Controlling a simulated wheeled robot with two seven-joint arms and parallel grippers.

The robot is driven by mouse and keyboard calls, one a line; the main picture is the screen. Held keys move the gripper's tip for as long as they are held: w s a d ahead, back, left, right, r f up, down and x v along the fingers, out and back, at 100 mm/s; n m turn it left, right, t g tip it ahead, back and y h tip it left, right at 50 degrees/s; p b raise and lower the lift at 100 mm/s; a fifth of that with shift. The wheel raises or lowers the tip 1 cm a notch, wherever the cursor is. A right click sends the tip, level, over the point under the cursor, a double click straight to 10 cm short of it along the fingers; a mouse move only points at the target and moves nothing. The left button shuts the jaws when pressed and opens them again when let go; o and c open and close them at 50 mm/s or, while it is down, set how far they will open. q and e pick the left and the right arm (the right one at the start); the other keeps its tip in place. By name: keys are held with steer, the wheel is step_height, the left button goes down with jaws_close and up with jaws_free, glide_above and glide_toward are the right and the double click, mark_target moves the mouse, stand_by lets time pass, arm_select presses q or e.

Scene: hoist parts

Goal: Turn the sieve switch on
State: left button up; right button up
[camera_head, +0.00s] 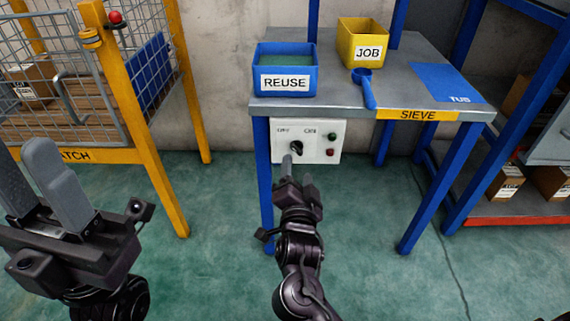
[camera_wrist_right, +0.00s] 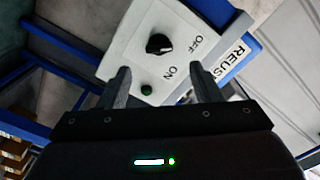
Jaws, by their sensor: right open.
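The sieve switch is a black rotary knob (camera_head: 296,148) on a white control box (camera_head: 316,155) below the table's front edge. The marks OFF and ON stand above the knob in the head view. The knob (camera_wrist_right: 159,44) shows fully in the right wrist view; its pointer seems turned toward OFF. My right gripper (camera_head: 298,171) is just in front of the box, open and empty. In the right wrist view the fingers of this gripper (camera_wrist_right: 159,72) are spread, with the knob beyond their tips, apart from them. My left gripper (camera_head: 22,165) is at the far left, its fingers apart and empty.
A green button (camera_head: 332,136) and a red one (camera_head: 331,152) sit right of the knob. A blue REUSE bin (camera_head: 286,83), yellow JOB bin (camera_head: 369,52) and blue scoop (camera_head: 363,88) are on the table (camera_head: 420,75). A yellow-framed cage (camera_head: 159,150) stands left.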

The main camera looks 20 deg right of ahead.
mark_target(298, 151)
steer(key=b+x, duration=0.1)
steer(key=x, duration=0.6)
steer(key=shift+d+f+b, duration=0.1)
steer(key=shift+b, duration=0.3)
